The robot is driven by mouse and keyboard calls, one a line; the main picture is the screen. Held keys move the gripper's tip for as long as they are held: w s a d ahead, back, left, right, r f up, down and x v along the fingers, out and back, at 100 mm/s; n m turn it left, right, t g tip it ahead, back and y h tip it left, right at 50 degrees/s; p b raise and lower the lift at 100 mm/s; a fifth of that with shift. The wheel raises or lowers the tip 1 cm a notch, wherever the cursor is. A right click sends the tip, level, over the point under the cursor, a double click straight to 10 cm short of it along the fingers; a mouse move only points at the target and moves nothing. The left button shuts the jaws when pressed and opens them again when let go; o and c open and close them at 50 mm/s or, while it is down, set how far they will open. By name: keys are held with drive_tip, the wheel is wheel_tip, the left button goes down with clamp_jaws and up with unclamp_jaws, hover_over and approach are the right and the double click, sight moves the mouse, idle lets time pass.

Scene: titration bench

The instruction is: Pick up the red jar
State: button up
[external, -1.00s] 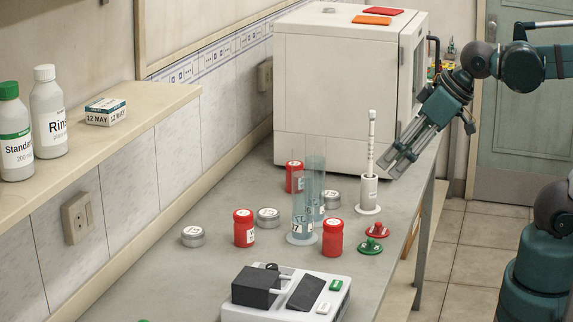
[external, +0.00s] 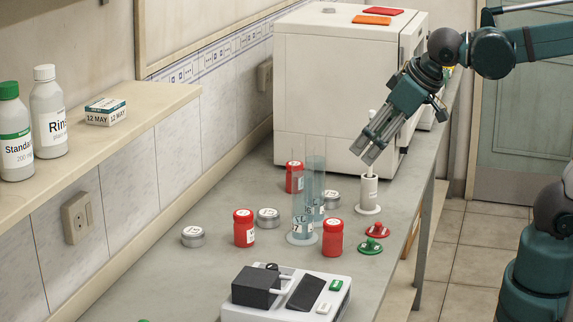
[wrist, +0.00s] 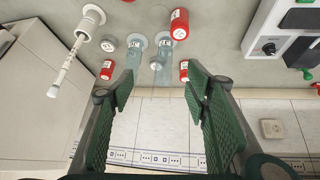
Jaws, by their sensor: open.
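Several red jars with white labels stand on the grey bench: one (external: 295,177) near the white cabinet, one (external: 244,228) at the left, and one (external: 333,238) right of the glass cylinders. In the wrist view, red jars show at the top middle (wrist: 179,24), at the left (wrist: 107,69) and partly behind the right finger (wrist: 184,70). My gripper (external: 370,152) is open and empty, tilted down, above the bench by the white holder and apart from every jar. In the wrist view its two fingers (wrist: 158,90) are spread wide.
Two glass cylinders (external: 303,208) stand among the jars. A white holder with an upright stick (external: 367,190) is just below my gripper. Grey tins (external: 193,236), red and green small lids (external: 370,246) and a white device (external: 290,292) also occupy the bench. The white cabinet (external: 340,95) stands behind.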

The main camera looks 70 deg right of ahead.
drive_tip(key=w+m+h, duration=0.2)
drive_tip(key=w, duration=0.6)
drive_tip(key=m+t+h, duration=0.3)
drive_tip(key=m+h, duration=0.3)
hover_over(247, 222)
drive_tip(key=s+a, duration=0.2)
wheel_tip(247, 222, down, 14)
drive_tip(key=r, duration=0.1)
drive_tip(key=shift+w+d+f+b, duration=0.1)
drive_tip(key=shift+f+b, duration=0.1)
drive_tip(key=shift+f, duration=0.25)
drive_tip(key=shift+w+d+f+b, duration=0.1)
drive_tip(key=shift+f+b, duration=0.1)
drive_tip(key=shift+f, duration=0.25)
drive_tip(key=shift+f, duration=0.15)
drive_tip(key=shift+f+b, duration=0.8)
drive_tip(key=shift+f, duration=1.95)
